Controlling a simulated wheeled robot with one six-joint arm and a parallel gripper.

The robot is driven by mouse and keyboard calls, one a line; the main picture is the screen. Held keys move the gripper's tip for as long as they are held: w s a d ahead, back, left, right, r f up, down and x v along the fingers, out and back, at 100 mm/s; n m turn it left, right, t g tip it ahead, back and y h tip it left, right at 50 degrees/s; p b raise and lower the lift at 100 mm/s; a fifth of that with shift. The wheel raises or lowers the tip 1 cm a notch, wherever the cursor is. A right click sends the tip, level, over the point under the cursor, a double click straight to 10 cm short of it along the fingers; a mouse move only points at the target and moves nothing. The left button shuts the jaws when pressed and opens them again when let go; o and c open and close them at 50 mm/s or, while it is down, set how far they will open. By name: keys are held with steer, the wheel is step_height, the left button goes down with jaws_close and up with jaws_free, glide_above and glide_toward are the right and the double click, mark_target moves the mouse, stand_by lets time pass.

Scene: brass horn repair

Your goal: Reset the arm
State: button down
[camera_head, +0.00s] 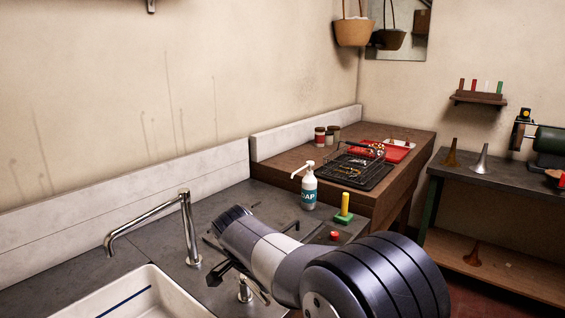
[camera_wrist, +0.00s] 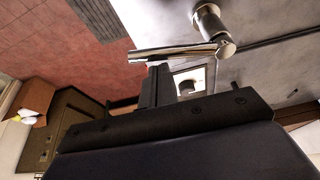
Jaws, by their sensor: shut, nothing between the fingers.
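My arm reaches over the dark counter beside the sink in the head view. My gripper (camera_wrist: 160,72) shows in the wrist view with its dark fingers shut and nothing held between them. In the head view the gripper (camera_head: 217,270) is partly hidden behind my arm, low near the sink's right edge. A small chrome tap (camera_head: 245,292) stands close to it. In the wrist view a chrome tap bar (camera_wrist: 178,51) crosses right at the fingertips; I cannot tell whether they touch.
A tall chrome faucet (camera_head: 188,228) stands behind the white sink (camera_head: 185,299). A soap bottle (camera_head: 309,189), a yellow cylinder on a green base (camera_head: 344,208) and a red piece (camera_head: 334,236) stand beyond my arm. A black wire rack (camera_head: 352,172) sits on the wooden bench.

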step_height(320, 180, up, 11)
steer(key=p, duration=0.1)
step_height(320, 180, down, 11)
steer(key=w+d+n+y+p, duration=0.2)
steer(key=w+n+y, duration=0.1)
steer(key=w+n, duration=0.4)
steer(key=shift+w+n+t, duration=0.2)
steer(key=shift+n+t, duration=0.2)
steer(key=shift+n, duration=0.7)
stand_by(0.5)
steer(key=shift+r, duration=0.1)
